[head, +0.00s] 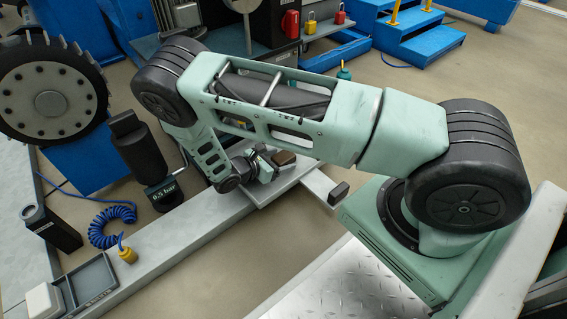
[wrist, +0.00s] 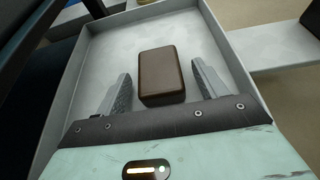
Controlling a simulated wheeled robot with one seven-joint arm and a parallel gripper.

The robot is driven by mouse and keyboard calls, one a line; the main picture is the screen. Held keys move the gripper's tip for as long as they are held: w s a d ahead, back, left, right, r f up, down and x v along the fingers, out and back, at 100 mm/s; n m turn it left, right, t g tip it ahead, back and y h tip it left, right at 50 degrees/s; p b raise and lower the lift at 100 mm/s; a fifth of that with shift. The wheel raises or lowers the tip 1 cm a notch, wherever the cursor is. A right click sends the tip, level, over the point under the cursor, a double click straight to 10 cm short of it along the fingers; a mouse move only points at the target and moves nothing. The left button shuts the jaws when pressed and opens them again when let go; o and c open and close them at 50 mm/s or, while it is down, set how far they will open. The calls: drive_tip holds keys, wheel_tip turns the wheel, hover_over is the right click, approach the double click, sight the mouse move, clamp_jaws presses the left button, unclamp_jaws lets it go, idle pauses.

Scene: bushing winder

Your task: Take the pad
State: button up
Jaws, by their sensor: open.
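The pad is a brown block with rounded edges. In the wrist view the pad (wrist: 162,76) lies on the floor of a shallow light-grey tray (wrist: 243,77). In the head view the pad (head: 284,158) shows as a small brown shape beside my gripper (head: 265,161), low over the tray. My arm and gripper hide part of the tray there.
A pale rail (head: 185,240) runs below the tray. A black cylinder marked 0.5 bar (head: 140,158) stands left of my gripper, with a blue coiled hose (head: 110,226) near it. A small dark block (head: 339,193) sits on a bar end right of the tray. A large black wheel (head: 50,90) is far left.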

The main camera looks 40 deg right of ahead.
drive_tip(key=c, duration=1.1)
drive_tip(key=shift+o, duration=0.2)
drive_tip(key=shift+r, duration=0.15)
